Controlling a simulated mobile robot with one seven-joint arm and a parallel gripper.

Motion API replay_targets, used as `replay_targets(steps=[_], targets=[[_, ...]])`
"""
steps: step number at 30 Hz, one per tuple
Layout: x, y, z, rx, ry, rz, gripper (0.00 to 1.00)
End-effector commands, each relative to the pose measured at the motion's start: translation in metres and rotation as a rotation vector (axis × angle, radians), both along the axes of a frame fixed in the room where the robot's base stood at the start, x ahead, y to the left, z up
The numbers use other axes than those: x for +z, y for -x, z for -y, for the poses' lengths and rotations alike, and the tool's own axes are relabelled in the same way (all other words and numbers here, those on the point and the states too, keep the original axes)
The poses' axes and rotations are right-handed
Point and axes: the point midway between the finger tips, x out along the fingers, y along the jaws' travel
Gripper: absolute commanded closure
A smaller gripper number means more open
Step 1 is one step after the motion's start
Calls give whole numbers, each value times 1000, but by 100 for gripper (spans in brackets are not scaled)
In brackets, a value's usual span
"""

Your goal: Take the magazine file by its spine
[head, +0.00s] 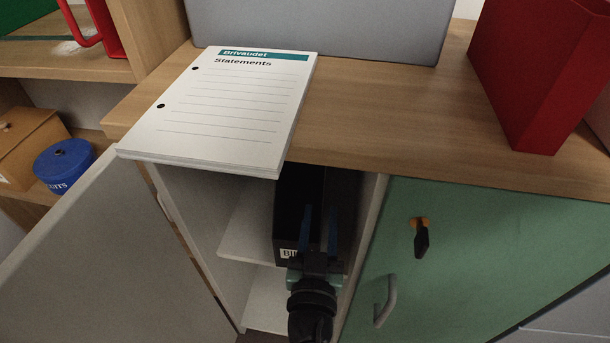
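A black upright file (289,205), which looks like the magazine file, stands inside the open cabinet compartment. Its front carries a white label at the bottom left, partly hidden by my gripper. My gripper (320,228) is in front of the file's lower part, and its two bluish fingers point into the compartment. The fingers are apart, with dark surface showing between them. I cannot tell whether they touch the file. The file's top and back are in shadow under the cabinet top.
A white pad (225,115) headed "Statements" overhangs the cabinet top's front edge. A red box (525,75) and a grey case (320,30) stand on top. The grey door (90,260) is open at left; the green door (470,260) with a key is shut at right.

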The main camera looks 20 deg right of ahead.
Motion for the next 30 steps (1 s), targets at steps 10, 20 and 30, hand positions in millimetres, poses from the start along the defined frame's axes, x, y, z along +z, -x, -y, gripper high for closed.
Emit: replay_targets(steps=[10, 20, 30], targets=[[6, -27, 18, 0, -2, 2, 61], [3, -49, 31, 0, -1, 1, 61], [3, -49, 31, 0, -1, 1, 90]])
